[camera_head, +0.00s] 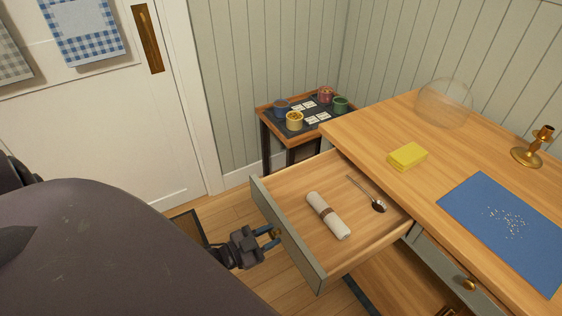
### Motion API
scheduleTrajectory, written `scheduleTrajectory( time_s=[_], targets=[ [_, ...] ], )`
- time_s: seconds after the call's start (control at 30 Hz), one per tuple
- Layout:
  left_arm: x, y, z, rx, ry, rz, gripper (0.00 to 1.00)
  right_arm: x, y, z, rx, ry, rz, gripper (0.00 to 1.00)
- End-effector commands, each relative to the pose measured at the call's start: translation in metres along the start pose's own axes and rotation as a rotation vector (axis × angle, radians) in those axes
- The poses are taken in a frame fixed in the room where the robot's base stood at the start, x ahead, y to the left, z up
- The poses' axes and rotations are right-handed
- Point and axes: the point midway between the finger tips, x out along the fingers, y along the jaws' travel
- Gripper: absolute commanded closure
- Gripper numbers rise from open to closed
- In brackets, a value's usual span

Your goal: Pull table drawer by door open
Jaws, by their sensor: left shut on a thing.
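The table (372,118) has a light wooden top and stands at the right, with the door (180,150) at the left. Its nearer-to-door drawer (300,185) is pulled far out, showing its wooden inside. A rolled white napkin with a brown band (328,215) and a metal spoon (377,204) lie in it. My left gripper (274,234) is shut on the brass knob (276,233) on the drawer's grey-green front (289,240); the fingers partly hide the knob. My right gripper is out of view.
A second, closed drawer with a brass knob (468,284) is at the lower right. On the tabletop are a yellow sponge (407,156), a blue mat with white crumbs (470,225), a glass dome (444,101) and a brass candlestick (535,147). A small side table (266,110) with cups stands behind.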

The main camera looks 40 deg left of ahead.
Motion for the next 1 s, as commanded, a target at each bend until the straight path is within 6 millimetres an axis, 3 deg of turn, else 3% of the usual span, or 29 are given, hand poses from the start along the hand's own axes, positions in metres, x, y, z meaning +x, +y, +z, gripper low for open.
scheduleTrajectory(
  time_s=[0.5, 0.53, 0.67, 1.0],
  targets=[
    [-0.0085, 0.0001, 0.0003, 0.002, 0.001, 0.000, 1.00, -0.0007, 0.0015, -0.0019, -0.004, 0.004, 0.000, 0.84],
    [-0.0084, 0.0001, 0.0004, 0.002, 0.001, 0.000, 0.66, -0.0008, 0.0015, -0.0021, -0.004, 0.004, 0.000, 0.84],
    [-0.0083, 0.0001, 0.0003, 0.001, 0.001, 0.000, 0.47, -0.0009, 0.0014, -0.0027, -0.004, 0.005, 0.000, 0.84],
    [-0.0117, 0.0001, 0.0005, 0.001, -0.001, 0.000, 0.47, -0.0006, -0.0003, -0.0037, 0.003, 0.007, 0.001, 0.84]
  ],
)
